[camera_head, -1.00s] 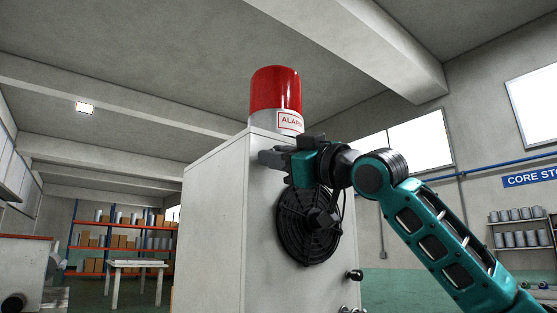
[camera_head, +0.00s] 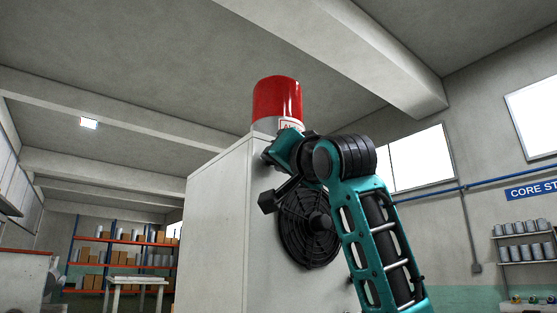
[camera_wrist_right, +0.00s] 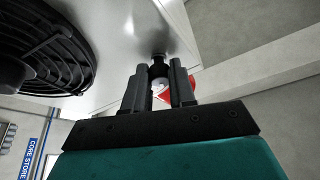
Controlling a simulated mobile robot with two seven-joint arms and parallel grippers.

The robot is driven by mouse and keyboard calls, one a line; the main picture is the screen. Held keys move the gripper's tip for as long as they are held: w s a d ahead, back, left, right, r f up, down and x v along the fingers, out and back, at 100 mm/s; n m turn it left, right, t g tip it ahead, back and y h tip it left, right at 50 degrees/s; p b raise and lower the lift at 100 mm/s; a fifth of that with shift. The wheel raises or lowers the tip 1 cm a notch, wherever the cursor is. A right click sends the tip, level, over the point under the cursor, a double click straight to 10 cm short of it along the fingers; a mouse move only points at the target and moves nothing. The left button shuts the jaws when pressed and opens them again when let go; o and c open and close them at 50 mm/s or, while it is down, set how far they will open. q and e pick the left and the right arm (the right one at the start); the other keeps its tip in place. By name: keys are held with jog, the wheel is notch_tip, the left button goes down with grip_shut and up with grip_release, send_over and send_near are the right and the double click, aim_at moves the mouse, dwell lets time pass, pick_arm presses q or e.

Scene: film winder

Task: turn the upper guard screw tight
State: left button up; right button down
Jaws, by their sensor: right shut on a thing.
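The upper guard screw (camera_wrist_right: 158,70) is a dark knob on a short stem at the cabinet panel, in the middle of the right wrist view. My right gripper (camera_wrist_right: 160,82) is shut on it, with one finger on each side. In the head view my right gripper (camera_head: 268,155) is at the cabinet's upper part, above the fan guard, and the screw is hidden there. The round black fan guard (camera_head: 312,250) is on the cabinet's right face; it also shows at the left of the right wrist view (camera_wrist_right: 75,45). My left gripper is not in view.
The pale cabinet (camera_head: 215,230) carries a red alarm lamp (camera_head: 277,98) on top, partly behind my wrist. A white table (camera_head: 135,281) and a rack of boxes (camera_head: 120,255) stand far off at left. A shelf of cans (camera_head: 524,243) is on the right wall.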

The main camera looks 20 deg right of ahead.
pick_arm(q)
jog(key=p, duration=0.1)
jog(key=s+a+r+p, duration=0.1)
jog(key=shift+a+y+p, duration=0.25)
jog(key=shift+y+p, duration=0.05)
jog(key=shift+p, duration=0.1)
pick_arm(e)
jog(key=m+h, duration=0.1)
jog(key=m, duration=0.2)
jog(key=m+g+h, duration=0.1)
jog(key=m, duration=0.2)
jog(key=m+h, duration=0.1)
jog(key=m, duration=0.2)
jog(key=shift+a+r+g+h, duration=0.15)
jog(key=shift+g+h, duration=0.15)
jog(key=shift+h, duration=0.1)
jog(key=shift+m, duration=0.4)
jog(key=c, duration=0.9)
grip_release()
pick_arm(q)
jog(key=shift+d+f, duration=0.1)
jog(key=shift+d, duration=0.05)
pick_arm(e)
jog(key=shift+s, duration=0.1)
